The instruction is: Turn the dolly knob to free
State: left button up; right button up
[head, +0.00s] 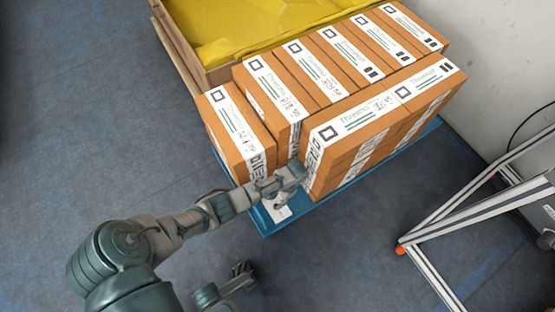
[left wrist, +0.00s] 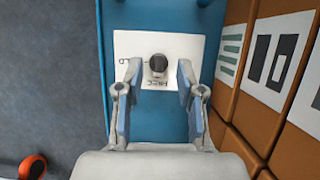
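The dark round knob (left wrist: 158,65) sits on a white label plate (left wrist: 180,45) with partly hidden lettering, on the blue dolly (left wrist: 148,120). In the left wrist view, my left gripper (left wrist: 159,74) is open, with one finger on each side of the knob and a gap on both sides. In the head view, my left gripper (head: 282,184) is over the front corner of the blue dolly (head: 310,206), beside the boxes, and the knob is hidden. What appears to be my right gripper (head: 241,270) is low in the head view, away from the dolly; its opening is unclear.
Orange-brown boxes (head: 345,150) with white labels are stacked on the dolly, close to my left gripper. A wooden crate (head: 185,50) with a yellow lining stands behind. A metal frame (head: 470,208) with an orange foot is at right. Floor is clear at left.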

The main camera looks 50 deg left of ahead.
pick_arm(q)
notch_tip(320, 180, up, 6)
jog(key=shift+a+f, duration=0.1)
dwell(0.5)
